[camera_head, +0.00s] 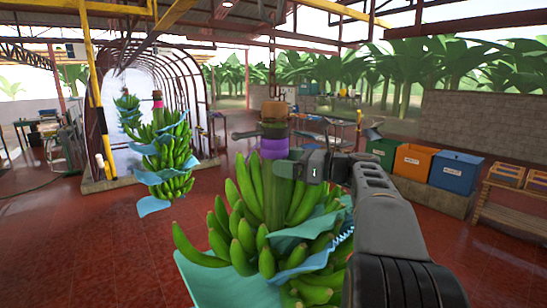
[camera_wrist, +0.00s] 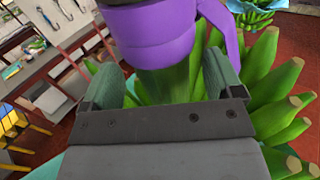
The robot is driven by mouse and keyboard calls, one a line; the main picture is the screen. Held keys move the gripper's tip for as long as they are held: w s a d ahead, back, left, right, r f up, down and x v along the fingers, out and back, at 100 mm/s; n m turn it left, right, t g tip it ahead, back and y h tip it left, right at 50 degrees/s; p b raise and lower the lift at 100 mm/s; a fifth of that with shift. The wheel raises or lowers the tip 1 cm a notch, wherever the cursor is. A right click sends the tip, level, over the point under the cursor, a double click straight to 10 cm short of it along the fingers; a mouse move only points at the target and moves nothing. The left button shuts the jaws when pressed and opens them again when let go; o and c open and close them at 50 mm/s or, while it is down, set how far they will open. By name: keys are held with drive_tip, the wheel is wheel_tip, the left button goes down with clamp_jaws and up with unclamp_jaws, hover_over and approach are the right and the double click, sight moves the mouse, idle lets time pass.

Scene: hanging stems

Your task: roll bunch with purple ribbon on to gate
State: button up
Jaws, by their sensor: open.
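The bunch with the purple ribbon (camera_head: 273,148) hangs in the middle of the head view, green bananas (camera_head: 262,232) with blue sheets among them. The ribbon (camera_wrist: 165,35) fills the upper middle of the wrist view, wrapped around the stem. My gripper (camera_head: 303,165) is at the stem just below the ribbon. In the wrist view its open fingers (camera_wrist: 163,82) stand on either side of the stem; contact cannot be told. An arched frame (camera_head: 165,85) with a yellow post (camera_head: 97,90) stands at the back left; which part is the gate is unclear.
Another bunch (camera_head: 165,150) with a pink ribbon hangs at left, before the arch. Green, orange (camera_head: 414,162) and blue (camera_head: 456,172) bins stand at right. A wooden table (camera_head: 510,205) is at far right. Red floor (camera_head: 90,255) at front left is clear.

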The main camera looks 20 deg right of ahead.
drive_tip(key=shift+p+x, duration=0.3)
drive_tip(key=shift+x, duration=1.45)
drive_tip(key=shift+c, duration=0.5)
drive_tip(key=c, duration=1.2)
drive_tip(key=shift+o, duration=0.2)
drive_tip(key=shift+d, duration=0.1)
